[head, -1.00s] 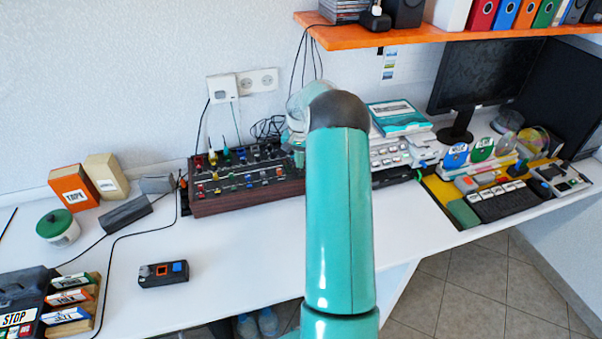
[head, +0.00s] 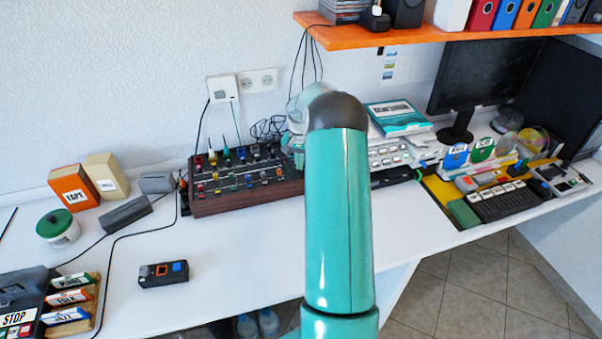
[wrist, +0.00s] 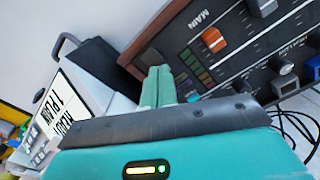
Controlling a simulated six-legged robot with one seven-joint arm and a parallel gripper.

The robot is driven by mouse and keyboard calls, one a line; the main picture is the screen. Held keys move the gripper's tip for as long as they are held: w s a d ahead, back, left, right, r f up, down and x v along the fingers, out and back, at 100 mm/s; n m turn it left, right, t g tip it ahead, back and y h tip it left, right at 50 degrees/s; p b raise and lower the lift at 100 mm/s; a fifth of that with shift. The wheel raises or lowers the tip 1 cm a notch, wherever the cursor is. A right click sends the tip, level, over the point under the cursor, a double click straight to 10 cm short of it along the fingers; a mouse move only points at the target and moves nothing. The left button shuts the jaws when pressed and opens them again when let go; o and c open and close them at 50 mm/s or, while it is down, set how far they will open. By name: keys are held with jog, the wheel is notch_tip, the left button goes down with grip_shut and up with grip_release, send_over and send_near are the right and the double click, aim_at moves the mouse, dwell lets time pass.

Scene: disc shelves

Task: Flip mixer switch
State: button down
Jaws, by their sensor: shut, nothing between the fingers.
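The mixer (head: 240,196) is a dark panel with wooden sides and rows of coloured knobs and sliders, standing against the wall left of my arm. In the wrist view, its panel (wrist: 236,62) fills the upper right, with an orange slider (wrist: 214,40) by the word MAIN, a level meter and grey controls (wrist: 284,86). I cannot tell which control is the switch. My gripper (wrist: 160,80) is shut and empty, its green fingers in front of the mixer's wooden end and the meter. I cannot tell whether they touch. My arm hides the fingertips in the head view.
A black box with orange and blue parts (head: 163,273) lies in front. An orange shelf (head: 400,35) hangs above at the right. Cables run across the desk; its middle front is clear.

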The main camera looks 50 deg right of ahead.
jog(key=shift+f, duration=0.5)
dwell(0.3)
jog(key=shift+r, duration=3.5)
jog(key=s+a+r+n+t+h, duration=0.1)
jog(key=s+a+r+n, duration=0.15)
jog(key=a+r, duration=0.85)
jog(key=s+a+r+n+t, duration=0.1)
jog(key=a+r+n, duration=0.2)
jog(key=a+r, duration=0.8)
jog(key=s+a+f+n+t+y, duration=0.1)
jog(key=s+a+n, duration=0.5)
jog(key=s+a, duration=1.3)
jog(key=a+f+t, duration=0.1)
jog(key=a+t, duration=0.1)
jog(key=shift+s+a+t, duration=0.3)
jog(key=shift+s+a, duration=0.05)
jog(key=shift+a, duration=0.05)
